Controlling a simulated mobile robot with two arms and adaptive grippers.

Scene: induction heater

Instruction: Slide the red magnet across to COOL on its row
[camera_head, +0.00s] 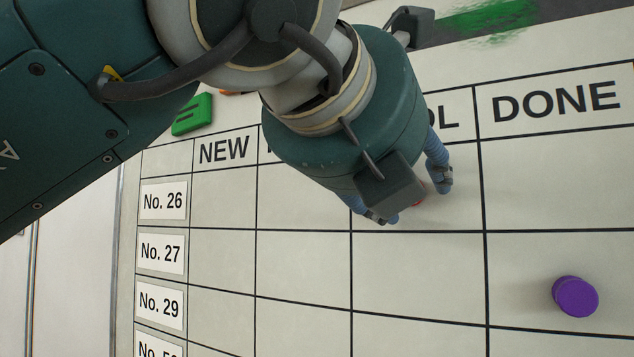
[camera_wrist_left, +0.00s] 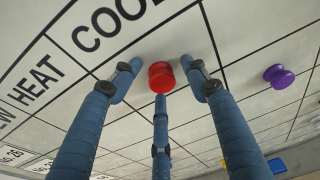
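The red magnet (camera_wrist_left: 161,77) is on the whiteboard (camera_head: 560,185), between my left gripper's fingertips in the left wrist view. In the head view only a sliver of the red magnet (camera_head: 417,204) shows, in the COOL column on the No. 26 row. My left gripper (camera_head: 410,198) covers most of it and part of the headings. In the wrist view the fingers of the left gripper (camera_wrist_left: 160,75) stand around the magnet, with small gaps at its left and right. Whether the lower finger touches it, I cannot tell. My right gripper is not in view.
A purple magnet (camera_head: 575,296) sits in the DONE column, lower right, apart from the gripper. A green block (camera_head: 192,114) is at the board's upper left. A blue object (camera_wrist_left: 276,165) shows at the wrist view's lower right. Nearby cells are clear.

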